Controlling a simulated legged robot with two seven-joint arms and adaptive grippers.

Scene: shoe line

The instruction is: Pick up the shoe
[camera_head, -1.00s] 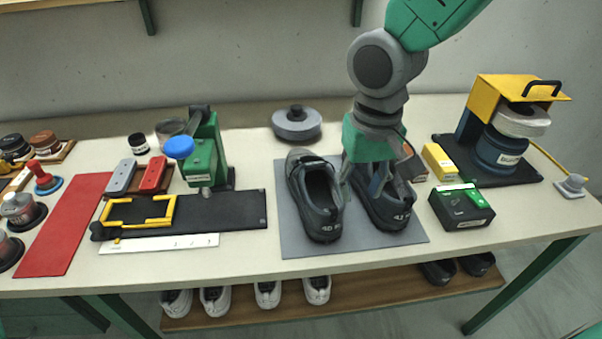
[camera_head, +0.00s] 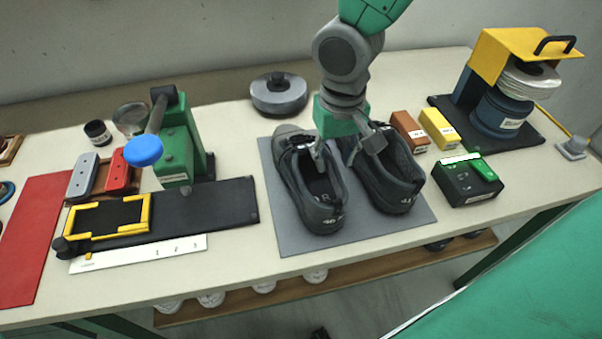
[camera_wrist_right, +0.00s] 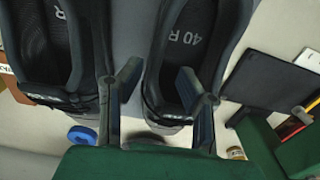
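Two dark shoes lie side by side on a grey mat (camera_head: 285,240): a left shoe (camera_head: 322,215) and a right shoe (camera_head: 393,185). My right gripper (camera_head: 346,148) is open above the inner side of the left shoe, its fingers spread and apparently empty. In the right wrist view the gripper (camera_wrist_right: 160,95) shows its two fingers apart, one over the opening of the shoe marked 40 R (camera_wrist_right: 192,35), the other toward the gap beside the second shoe (camera_wrist_right: 50,50). Contact cannot be told. My left gripper is out of view.
A green press (camera_head: 178,150) and yellow frame (camera_head: 108,218) stand left. A round grey container (camera_head: 279,95) is behind. Small brown (camera_head: 409,130) and yellow (camera_head: 438,128) blocks, a black-green box (camera_head: 467,180) and a yellow spool stand (camera_head: 500,60) are right.

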